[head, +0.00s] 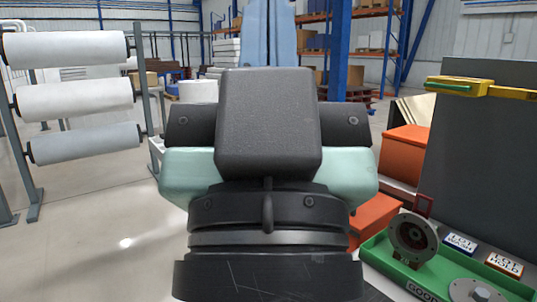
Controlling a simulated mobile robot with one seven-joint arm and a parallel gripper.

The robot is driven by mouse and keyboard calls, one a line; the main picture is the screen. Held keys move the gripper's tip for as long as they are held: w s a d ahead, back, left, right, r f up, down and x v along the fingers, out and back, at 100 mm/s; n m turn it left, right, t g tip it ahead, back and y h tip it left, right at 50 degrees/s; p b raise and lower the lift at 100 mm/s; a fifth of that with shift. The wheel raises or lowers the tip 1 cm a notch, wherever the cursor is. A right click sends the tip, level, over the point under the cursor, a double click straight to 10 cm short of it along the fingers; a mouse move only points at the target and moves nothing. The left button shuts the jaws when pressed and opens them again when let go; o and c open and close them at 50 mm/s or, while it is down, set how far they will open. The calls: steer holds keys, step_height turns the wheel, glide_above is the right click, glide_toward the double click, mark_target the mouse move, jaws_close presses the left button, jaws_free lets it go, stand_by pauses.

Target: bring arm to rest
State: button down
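My own arm, black and pale green, fills the middle of the head view from the bottom edge to near the top. It looks folded close in front of the camera. My gripper cannot be made out in this view, so its fingers and anything in them are hidden.
At right a green tray (400,276) marked GOOD holds a round metal flanged part (413,238). Two small signs (503,264) stand beside it. A grey panel (480,150) with a yellow bar (460,87) rises behind. At left is a rack of white rolls (75,98). Floor (110,220) is clear between.

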step_height(320, 180, up, 16)
steer(key=p, duration=1.3)
steer(key=shift+p, duration=0.35)
